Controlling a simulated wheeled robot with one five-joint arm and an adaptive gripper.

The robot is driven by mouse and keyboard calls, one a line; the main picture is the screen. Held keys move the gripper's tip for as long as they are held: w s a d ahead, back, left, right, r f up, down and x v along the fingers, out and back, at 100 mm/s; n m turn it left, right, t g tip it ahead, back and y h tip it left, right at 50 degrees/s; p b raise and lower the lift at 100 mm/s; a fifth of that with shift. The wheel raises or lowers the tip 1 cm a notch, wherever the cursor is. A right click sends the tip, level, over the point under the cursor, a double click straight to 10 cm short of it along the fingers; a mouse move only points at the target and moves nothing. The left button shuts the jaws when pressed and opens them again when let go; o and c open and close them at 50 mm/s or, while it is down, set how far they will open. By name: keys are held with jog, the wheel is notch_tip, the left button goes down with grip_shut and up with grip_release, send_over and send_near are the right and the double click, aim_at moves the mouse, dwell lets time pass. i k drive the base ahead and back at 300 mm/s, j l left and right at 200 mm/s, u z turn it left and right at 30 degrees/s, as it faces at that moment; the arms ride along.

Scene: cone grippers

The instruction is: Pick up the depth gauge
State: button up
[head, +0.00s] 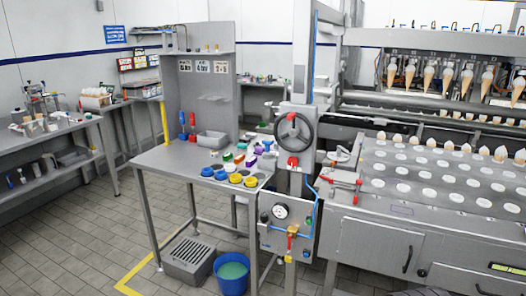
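I cannot pick out a depth gauge with certainty; the small items are too small to tell apart. A grey metal workbench (165,160) stands in the middle, with a cluster of small coloured items near its right side. Among them are yellow round pieces (236,178), a blue round piece (207,171) and a purple piece (251,160). A round white dial (282,211) is fixed on a panel below the handwheel, at the workbench's right. My gripper is not in view.
A handwheel column (293,130) stands between the workbench and the cone machine (400,215) at right. A blue bucket (231,274) and a grey crate (188,257) sit on the floor below. Another bench (50,137) is at left. Tiled floor (70,245) is free at front left.

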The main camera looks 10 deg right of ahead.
aim_at(267, 141)
jog(key=i+j+z, duration=0.15)
jog(key=i+j, duration=0.15)
jog(key=i, duration=0.15)
jog(key=i+j+z, duration=0.2)
jog(key=i+j, duration=0.15)
jog(key=i+j+z, duration=0.15)
jog(key=i+j, duration=0.25)
jog(key=i+j+z, duration=0.15)
jog(key=i+j, duration=0.25)
jog(key=i+j+z, duration=0.2)
jog(key=i+j, duration=0.15)
jog(key=j, duration=0.2)
jog(key=i+j+z, duration=0.15)
jog(key=i+j, duration=0.15)
jog(key=j, duration=0.25)
